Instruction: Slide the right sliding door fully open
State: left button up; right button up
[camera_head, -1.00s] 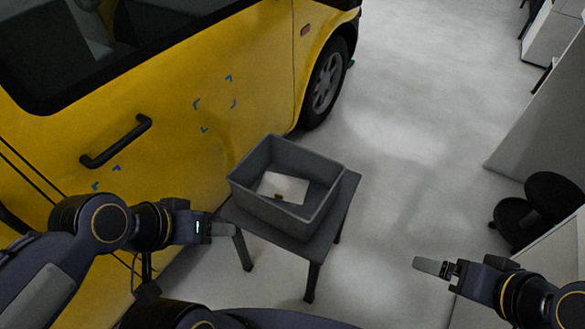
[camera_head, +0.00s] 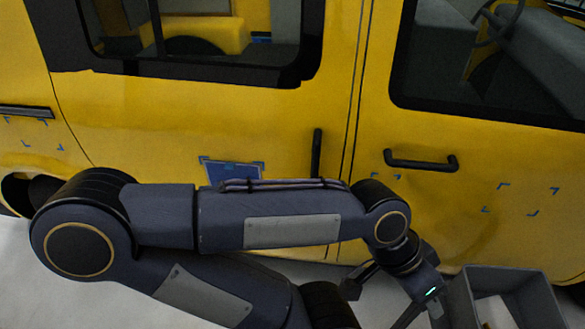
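The yellow van's sliding door (camera_head: 180,125) fills the left and middle of the view. Its front edge meets the front door (camera_head: 385,130) along a dark seam, with no visible gap. A black upright handle (camera_head: 317,153) is on the sliding door near that seam. My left arm stretches across the lower part of the view, in front of the door's bottom. My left gripper (camera_head: 437,312) points down beside the grey bin, below and right of the upright handle and apart from it. Its fingertips are partly cut off by the bottom edge. My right gripper is out of view.
A grey bin (camera_head: 545,298) with something white inside stands at the lower right. The front door has a horizontal black handle (camera_head: 421,162). A blue patch (camera_head: 232,171) with corner marks is on the sliding door. Pale floor (camera_head: 15,265) shows at the lower left.

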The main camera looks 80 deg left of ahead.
aim_at(151, 119)
jog(key=u, duration=3.45)
